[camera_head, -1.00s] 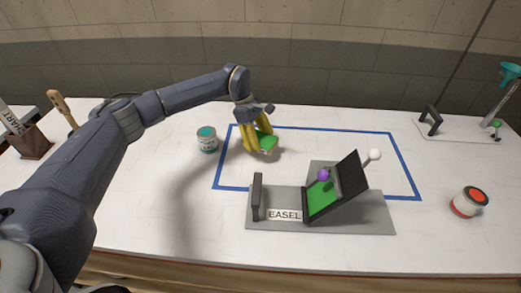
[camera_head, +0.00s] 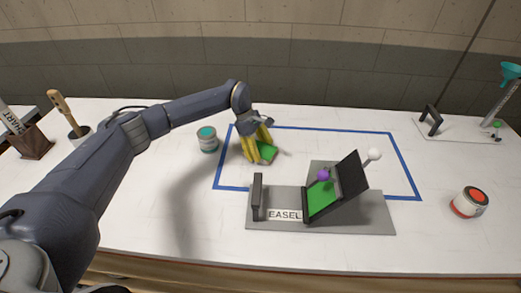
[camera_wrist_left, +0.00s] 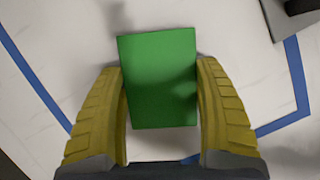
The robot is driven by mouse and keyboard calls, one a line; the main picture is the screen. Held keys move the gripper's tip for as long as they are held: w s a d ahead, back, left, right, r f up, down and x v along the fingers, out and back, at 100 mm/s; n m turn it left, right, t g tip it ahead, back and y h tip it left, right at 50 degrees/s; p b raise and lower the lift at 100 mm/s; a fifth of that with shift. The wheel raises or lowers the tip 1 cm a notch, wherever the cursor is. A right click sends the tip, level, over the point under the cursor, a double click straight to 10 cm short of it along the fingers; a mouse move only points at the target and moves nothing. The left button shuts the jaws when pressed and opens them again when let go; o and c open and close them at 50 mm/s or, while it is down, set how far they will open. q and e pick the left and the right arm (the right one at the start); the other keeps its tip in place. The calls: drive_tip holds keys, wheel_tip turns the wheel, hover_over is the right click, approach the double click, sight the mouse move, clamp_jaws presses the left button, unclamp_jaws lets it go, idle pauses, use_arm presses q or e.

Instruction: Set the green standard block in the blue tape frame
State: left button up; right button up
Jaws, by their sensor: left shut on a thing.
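The green block (camera_head: 266,151) is between the yellow fingers of my left gripper (camera_head: 258,146), in the left part of the blue tape frame (camera_head: 330,129). In the left wrist view the green block (camera_wrist_left: 159,80) shows its flat top face, with a finger of the left gripper (camera_wrist_left: 161,105) against each side. The gripper is shut on it. The block looks low, at or close to the table; I cannot tell if it touches. Blue tape (camera_wrist_left: 297,75) shows on both sides of it in the wrist view. My right gripper is not in view.
A grey easel stand (camera_head: 375,220) with a tilted black-backed green panel and a purple ball overlaps the frame's front side. A teal-topped can (camera_head: 207,140) stands just left of the frame. A red-orange can (camera_head: 468,203) is at right. The frame's middle and back right are clear.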

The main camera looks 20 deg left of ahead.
use_arm(q)
drive_tip(key=shift+f, duration=0.15)
drive_tip(key=o, duration=1.2)
drive_tip(key=v, duration=1.2)
drive_tip(key=shift+d+r, duration=0.1)
drive_tip(key=shift+r, duration=0.15)
